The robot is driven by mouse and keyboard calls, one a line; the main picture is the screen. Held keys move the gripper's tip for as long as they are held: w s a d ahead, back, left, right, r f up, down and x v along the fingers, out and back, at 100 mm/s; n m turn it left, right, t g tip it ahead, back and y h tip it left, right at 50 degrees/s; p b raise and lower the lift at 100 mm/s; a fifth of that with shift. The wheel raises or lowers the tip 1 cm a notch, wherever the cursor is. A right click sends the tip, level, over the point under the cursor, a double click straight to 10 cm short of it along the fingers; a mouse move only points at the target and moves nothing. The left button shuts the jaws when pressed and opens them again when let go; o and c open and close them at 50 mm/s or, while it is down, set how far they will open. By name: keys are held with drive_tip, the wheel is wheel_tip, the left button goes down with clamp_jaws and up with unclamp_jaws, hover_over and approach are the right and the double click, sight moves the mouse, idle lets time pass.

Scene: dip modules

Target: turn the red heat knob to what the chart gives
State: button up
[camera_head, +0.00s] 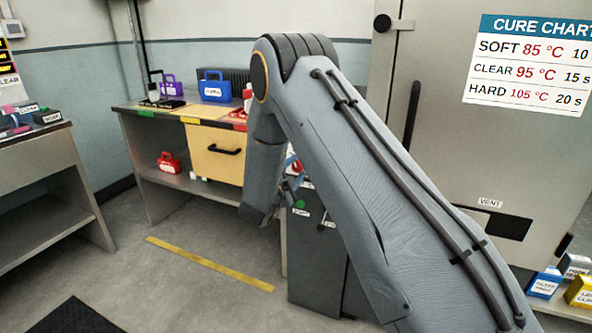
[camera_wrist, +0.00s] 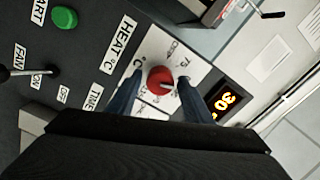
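The red heat knob (camera_wrist: 160,80) sits on a white dial plate (camera_wrist: 155,48) beside the label "HEAT °C" (camera_wrist: 118,45) in the wrist view. A pale pointer mark shows on the knob; the dial numbers are mostly too small or covered to read, though one looks like 75. My gripper (camera_wrist: 160,84) is open, with one blue finger on each side of the knob and a gap showing on both sides. The cure chart (camera_head: 530,65) in the head view reads soft 85 °C, clear 95 °C, hard 105 °C. My arm hides the knob there.
A green button (camera_wrist: 64,18), a fan switch (camera_wrist: 52,70) and a lit display (camera_wrist: 228,100) reading 30 surround the dial. In the head view a small sign (camera_head: 8,80) at the left reads "CLEAR". A bench with a yellow drawer (camera_head: 215,160) stands behind my arm.

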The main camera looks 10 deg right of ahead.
drive_tip(key=shift+s, duration=0.1)
drive_tip(key=v, duration=0.7)
drive_tip(key=shift+s+a, duration=0.25)
drive_tip(key=shift+w+r, duration=0.1)
